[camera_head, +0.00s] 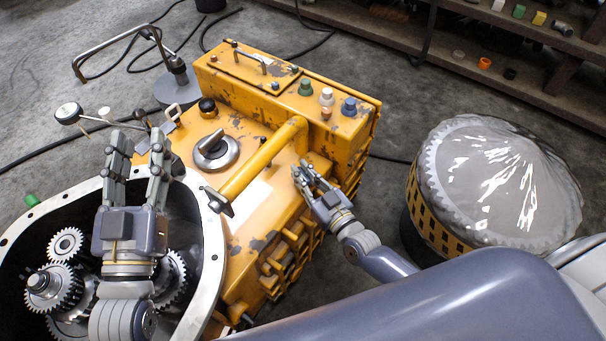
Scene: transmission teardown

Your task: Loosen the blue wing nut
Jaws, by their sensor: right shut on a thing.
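The yellow gearbox housing (270,235) stands in the middle, with a raised box on its far side. A blue knob (349,107) sits on that box beside a white one and a green one. I cannot make out a clear wing nut shape in blue. My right gripper (305,174) is at the housing's right side, below the box and apart from the blue knob. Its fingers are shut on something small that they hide. My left gripper (138,152) is open and empty, fingers apart, above the rim of the open gear case.
Metal gears (52,286) lie in the open case (212,262) at the left. A yellow tube handle (262,165) and a round silver cap (215,152) are on the housing top. A plastic-covered drum (490,185) stands at the right. A shelf (540,95) with small parts is behind.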

